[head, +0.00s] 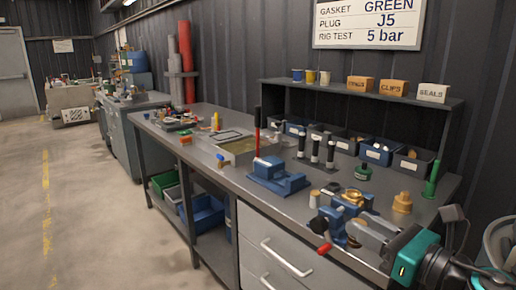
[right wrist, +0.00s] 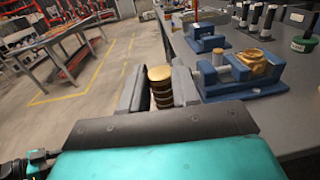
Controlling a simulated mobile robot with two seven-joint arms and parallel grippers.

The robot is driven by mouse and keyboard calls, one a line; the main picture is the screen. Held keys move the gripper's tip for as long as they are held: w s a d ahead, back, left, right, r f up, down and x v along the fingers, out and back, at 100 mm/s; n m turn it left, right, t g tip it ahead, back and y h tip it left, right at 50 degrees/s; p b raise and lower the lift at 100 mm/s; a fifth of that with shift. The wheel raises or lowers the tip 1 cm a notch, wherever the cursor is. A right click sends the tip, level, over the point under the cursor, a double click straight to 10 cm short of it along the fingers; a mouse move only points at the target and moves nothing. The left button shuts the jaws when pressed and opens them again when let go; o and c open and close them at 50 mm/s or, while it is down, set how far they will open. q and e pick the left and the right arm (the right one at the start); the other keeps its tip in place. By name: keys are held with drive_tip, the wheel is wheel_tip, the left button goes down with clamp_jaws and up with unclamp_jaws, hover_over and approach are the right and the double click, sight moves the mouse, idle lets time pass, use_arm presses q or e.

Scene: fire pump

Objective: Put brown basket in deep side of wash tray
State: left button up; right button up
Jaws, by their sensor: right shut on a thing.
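My right gripper (head: 362,232) is at the front edge of the bench, beside the blue vise. In the right wrist view its jaws (right wrist: 160,90) are shut on a brown-gold, ribbed round thing, which I take to be the brown basket (right wrist: 160,75). My left gripper is not in view.
The blue vise (head: 340,212) holds a brass part (head: 353,196). A second blue fixture (head: 278,177) stands between vise and tray, with a red upright rod (head: 257,130) near it. Black posts (head: 315,148) and blue bins (head: 380,152) line the back. A brass fitting (head: 402,203) stands behind the gripper.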

drive_tip(key=s+f+m+t+h+p, duration=0.1)
drive_tip(key=s+f+m+t+h, duration=0.2)
drive_tip(key=s+f+m+h, duration=0.4)
drive_tip(key=shift+a+f+h+p, duration=0.15)
drive_tip(key=shift+h+p, duration=0.25)
drive_tip(key=shift+h, duration=1.4)
